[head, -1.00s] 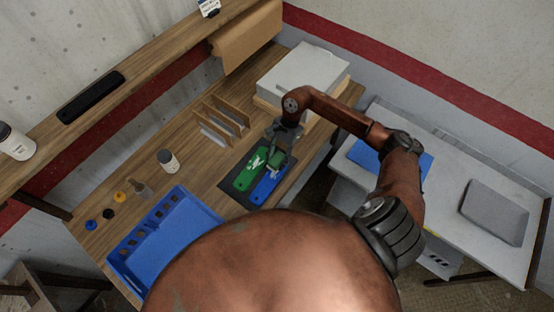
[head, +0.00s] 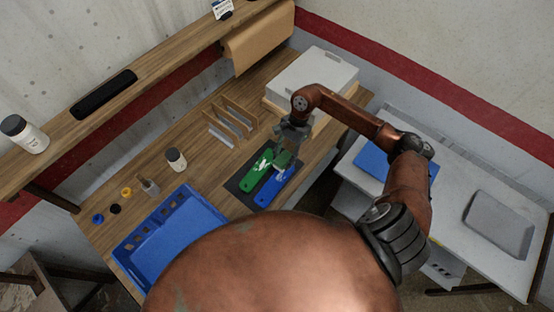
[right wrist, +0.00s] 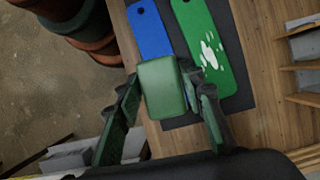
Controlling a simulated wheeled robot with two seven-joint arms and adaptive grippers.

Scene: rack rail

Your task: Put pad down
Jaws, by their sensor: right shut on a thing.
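My right gripper (head: 287,158) is above the far end of a dark mat (head: 233,188) on the wooden bench. In the right wrist view the gripper (right wrist: 163,105) is shut on a green pad (right wrist: 163,88), a small rounded block held between its fingers. On the mat lie a green board (head: 257,172) with white patches and a blue board (head: 272,188), side by side. In the right wrist view the pad overlaps the near end of the blue board (right wrist: 150,32); whether it touches anything below I cannot tell. My left gripper is not in view.
A blue tray (head: 128,252) stands at the bench's front left. A small jar (head: 176,160) and wooden dividers (head: 232,120) stand behind the mat. A white box (head: 312,75) sits at the far right end. A grey side table (head: 455,215) is to the right.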

